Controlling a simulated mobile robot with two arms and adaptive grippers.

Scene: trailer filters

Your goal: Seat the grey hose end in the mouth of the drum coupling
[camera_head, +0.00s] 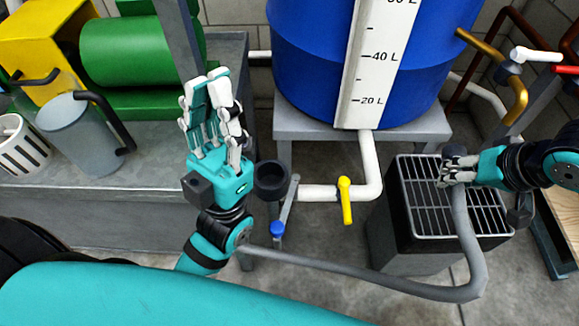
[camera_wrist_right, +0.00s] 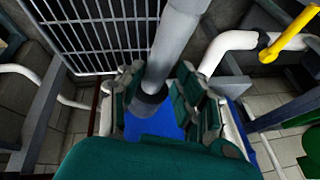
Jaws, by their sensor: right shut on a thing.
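The grey hose (camera_head: 380,277) runs from the lower middle of the head view, loops at the right and rises to my right gripper (camera_head: 458,168). My right gripper is shut on the hose end over the metal grate. In the right wrist view the grey hose (camera_wrist_right: 172,50) with a dark collar (camera_wrist_right: 149,102) sits between the fingers (camera_wrist_right: 150,110); its tip is hidden. The dark round cup (camera_head: 272,178) at the end of the white drum pipe looks like the drum coupling, well left of the hose end. My left gripper (camera_head: 212,90) is empty, fingers extended and apart, just left of the cup.
The blue drum (camera_head: 310,60) stands on a grey stand (camera_head: 285,122). A yellow valve handle (camera_head: 346,200) sticks out between cup and grate box (camera_head: 400,225). A blue knob (camera_head: 277,228) is below the cup.

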